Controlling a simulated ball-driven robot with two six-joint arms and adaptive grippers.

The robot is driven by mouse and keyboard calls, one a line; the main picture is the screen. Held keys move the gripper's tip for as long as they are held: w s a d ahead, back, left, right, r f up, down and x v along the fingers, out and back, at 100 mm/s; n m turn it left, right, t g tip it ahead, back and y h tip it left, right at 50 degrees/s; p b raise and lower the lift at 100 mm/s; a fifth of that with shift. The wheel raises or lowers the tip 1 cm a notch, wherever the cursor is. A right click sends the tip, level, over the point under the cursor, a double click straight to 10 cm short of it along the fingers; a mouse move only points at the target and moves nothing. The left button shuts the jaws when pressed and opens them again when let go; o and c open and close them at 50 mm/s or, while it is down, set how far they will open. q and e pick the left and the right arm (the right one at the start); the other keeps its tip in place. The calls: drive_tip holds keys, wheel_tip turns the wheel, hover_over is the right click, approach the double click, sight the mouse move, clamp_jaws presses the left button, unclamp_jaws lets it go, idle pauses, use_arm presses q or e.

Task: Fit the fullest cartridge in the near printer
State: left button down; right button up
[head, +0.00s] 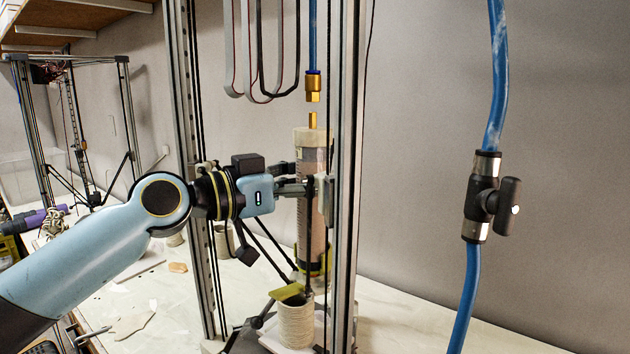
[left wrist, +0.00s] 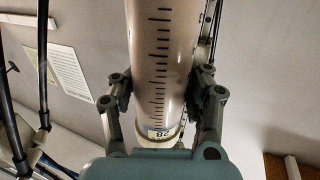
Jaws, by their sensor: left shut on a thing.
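The cartridge (head: 311,190) is a tall clear tube with graduation marks and brownish clay inside. It stands upright inside the near printer's frame (head: 345,120). My left gripper (head: 312,187) is shut on the cartridge at its middle. In the left wrist view the fingers (left wrist: 163,92) press on both sides of the cartridge (left wrist: 160,45), and a label shows near its end. A brass fitting (head: 312,88) on a blue hose hangs just above the cartridge's top, with a brass stub between them. A ribbed clay cylinder (head: 295,322) stands below. My right gripper is not in view.
A blue hose with a black valve (head: 490,195) hangs at the right. Another printer frame (head: 70,120) stands at the back left. Thin printer rods and a vertical post stand close around my left gripper. Clay scraps (head: 130,325) lie on the bench.

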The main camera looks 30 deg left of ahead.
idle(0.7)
use_arm(q)
drive_tip(key=shift+c, duration=2.4)
unclamp_jaws()
drive_tip(key=shift+f, duration=0.15)
drive_tip(key=v, duration=0.7)
drive_tip(key=shift+s, duration=0.2)
drive_tip(key=shift+s+a, duration=0.1)
drive_tip(key=shift+a, duration=0.05)
